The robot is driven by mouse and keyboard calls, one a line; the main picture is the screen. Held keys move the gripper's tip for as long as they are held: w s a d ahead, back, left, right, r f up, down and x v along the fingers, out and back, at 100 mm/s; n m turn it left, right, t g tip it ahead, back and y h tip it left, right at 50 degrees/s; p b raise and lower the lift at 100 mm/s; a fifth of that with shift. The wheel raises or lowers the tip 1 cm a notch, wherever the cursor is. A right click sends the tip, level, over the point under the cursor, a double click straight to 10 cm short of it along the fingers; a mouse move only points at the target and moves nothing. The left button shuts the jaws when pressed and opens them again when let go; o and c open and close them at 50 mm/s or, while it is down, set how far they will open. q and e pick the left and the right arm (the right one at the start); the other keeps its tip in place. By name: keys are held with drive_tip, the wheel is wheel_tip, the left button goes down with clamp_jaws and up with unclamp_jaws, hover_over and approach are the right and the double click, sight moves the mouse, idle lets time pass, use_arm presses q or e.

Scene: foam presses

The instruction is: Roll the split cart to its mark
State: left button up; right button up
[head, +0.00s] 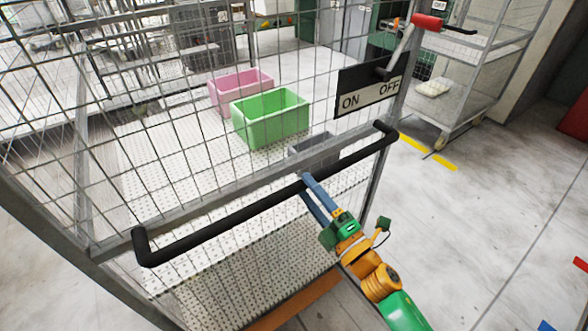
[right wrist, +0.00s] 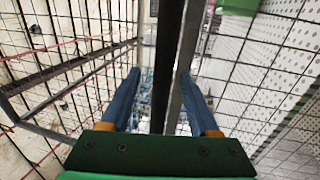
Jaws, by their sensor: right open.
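The cart is a grey wire-mesh cage with a black handle bar (head: 250,205) slanting across its near side. My right gripper (head: 306,186) is at the right part of this bar, its two blue fingers apart. In the right wrist view the black bar (right wrist: 168,60) and a grey rail run between the open fingers (right wrist: 158,77); I cannot tell whether they touch it. An ON/OFF plate (head: 368,88) and a red-gripped lever (head: 428,21) are at the cart's right post. Yellow floor strips (head: 413,143) lie right of the cart. My left gripper is not in view.
A wheeled shelf rack (head: 470,85) stands at the back right.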

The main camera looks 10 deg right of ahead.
drive_tip(key=x, duration=0.5)
drive_tip(key=shift+w+a+f+p, duration=0.1)
drive_tip(key=shift+w+p, duration=0.1)
drive_tip(key=shift+p, duration=0.15)
drive_tip(key=shift+c, duration=0.9)
clamp_jaws()
